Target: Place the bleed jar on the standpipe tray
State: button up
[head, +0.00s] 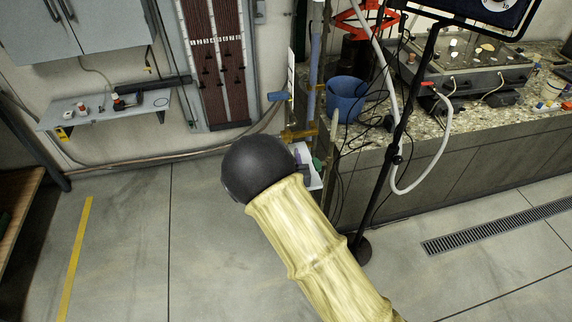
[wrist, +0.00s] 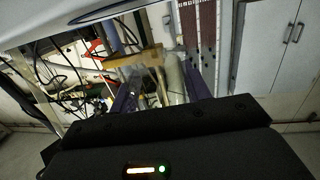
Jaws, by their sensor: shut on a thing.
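In the wrist view my gripper (wrist: 160,88) points away from the camera, its two dark purplish fingers on either side of a clear, pale jar, the bleed jar (wrist: 173,78). The jar is small and partly hidden by the gripper body. The standpipe is a bluish clear tube (head: 315,62) with a brass-coloured bracket (head: 299,133). A white tray-like surface (head: 315,181) shows below it, mostly covered by my arm, with small dark and green items near it.
A stone-topped bench (head: 425,128) on the right carries a blue bucket (head: 346,97) and devices. A black stand (head: 400,125) and hanging cables are close to the standpipe. A grey wall shelf (head: 95,112) is at left. The floor at left is clear.

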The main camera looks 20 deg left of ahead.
jog(key=shift+f+p, duration=0.3)
jog(key=shift+f, duration=1.45)
jog(key=shift+f, duration=0.15)
jog(key=o, duration=1.1)
jog(key=shift+r, duration=0.25)
jog(key=b+v, duration=0.2)
jog(key=v, duration=1)
jog(key=shift+f, duration=0.2)
